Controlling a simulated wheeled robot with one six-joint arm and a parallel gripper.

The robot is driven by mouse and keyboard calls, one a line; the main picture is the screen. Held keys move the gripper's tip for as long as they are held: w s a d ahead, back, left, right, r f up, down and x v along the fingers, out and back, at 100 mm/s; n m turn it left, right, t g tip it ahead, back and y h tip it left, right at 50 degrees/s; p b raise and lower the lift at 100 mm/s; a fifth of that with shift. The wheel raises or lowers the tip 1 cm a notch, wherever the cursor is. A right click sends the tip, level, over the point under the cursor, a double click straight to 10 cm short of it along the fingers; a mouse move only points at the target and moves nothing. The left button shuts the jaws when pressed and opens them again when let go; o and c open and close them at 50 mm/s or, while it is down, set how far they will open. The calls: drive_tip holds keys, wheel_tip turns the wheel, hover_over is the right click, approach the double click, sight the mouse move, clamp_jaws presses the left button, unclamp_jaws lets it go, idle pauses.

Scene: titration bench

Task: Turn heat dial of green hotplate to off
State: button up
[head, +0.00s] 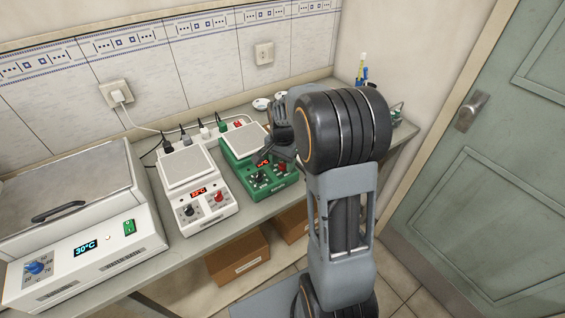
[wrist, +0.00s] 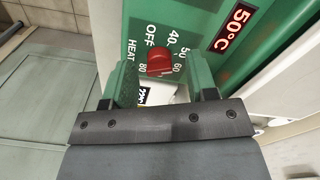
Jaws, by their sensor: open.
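The green hotplate (head: 233,150) stands on the bench, with a display, a black dial and a red heat dial (head: 282,168) on its front. My gripper (head: 287,143) is over the right part of its front panel, partly covering it. In the wrist view, the red dial (wrist: 159,63) lies between my two open fingers (wrist: 162,70), with a gap on both sides. The labels HEAT, OFF, 40, 50, 60 and 80 ring the dial, and the hotplate's display (wrist: 235,27) reads 50°C. Which label the dial points to is not clear.
A white hotplate (head: 188,168) with its own dials stands just left of the green one. A water bath (head: 75,215) with a blue dial fills the left end. Cables run behind them. Brown boxes (head: 238,262) sit below the bench.

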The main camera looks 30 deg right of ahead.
drive_tip(key=shift+f, duration=0.35)
drive_tip(key=c, duration=0.9)
drive_tip(key=shift+c, duration=0.2)
